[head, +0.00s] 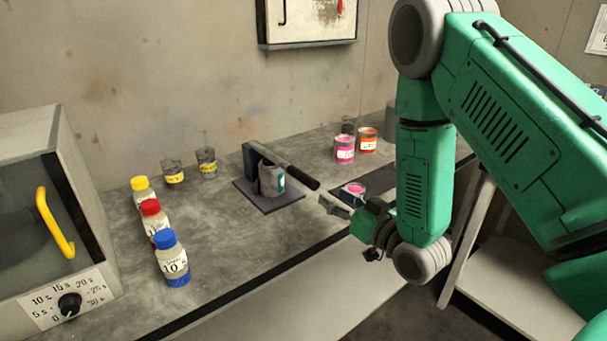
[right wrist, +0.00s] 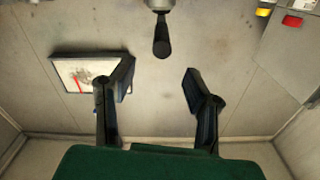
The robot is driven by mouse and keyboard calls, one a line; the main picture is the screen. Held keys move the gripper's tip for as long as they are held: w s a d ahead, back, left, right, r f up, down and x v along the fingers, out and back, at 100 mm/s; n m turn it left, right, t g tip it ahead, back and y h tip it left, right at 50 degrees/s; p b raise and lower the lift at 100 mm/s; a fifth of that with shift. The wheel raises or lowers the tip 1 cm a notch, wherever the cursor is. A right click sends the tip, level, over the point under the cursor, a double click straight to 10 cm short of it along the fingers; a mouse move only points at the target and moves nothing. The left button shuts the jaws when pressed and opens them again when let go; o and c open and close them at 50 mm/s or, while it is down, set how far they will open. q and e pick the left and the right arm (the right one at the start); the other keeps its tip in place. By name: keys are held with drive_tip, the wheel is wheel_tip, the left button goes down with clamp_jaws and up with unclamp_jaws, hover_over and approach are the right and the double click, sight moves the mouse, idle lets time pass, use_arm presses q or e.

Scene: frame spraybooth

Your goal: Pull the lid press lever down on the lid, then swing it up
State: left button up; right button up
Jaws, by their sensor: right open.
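The lid press has a dark base plate (head: 285,201) and an upright post (head: 250,160) on the bench. Its lever (head: 303,177) reaches from the post over the can and slants toward my right gripper, ending in a dark handle. A can (head: 279,180) with a teal label stands in the press under the lever; whether a lid sits on it I cannot tell. My right gripper (head: 334,205) is open and empty, just short of the handle's end. In the right wrist view the handle (right wrist: 161,38) appears ahead of the spread fingers (right wrist: 160,82), apart from them. My left gripper is out of view.
An open can of pink paint (head: 352,190) stands close behind my right gripper. Pink (head: 344,150) and orange (head: 367,141) cans stand farther back. Bare bench lies in front of the press.

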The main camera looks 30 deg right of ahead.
sight(306, 179)
drive_tip(key=w, duration=0.7)
drive_tip(key=w+a, duration=0.1)
drive_tip(key=w, duration=0.2)
drive_tip(key=shift+w+f+p, duration=0.1)
drive_tip(key=shift+w+p, duration=0.25)
drive_tip(key=shift+p, duration=0.05)
clamp_jaws()
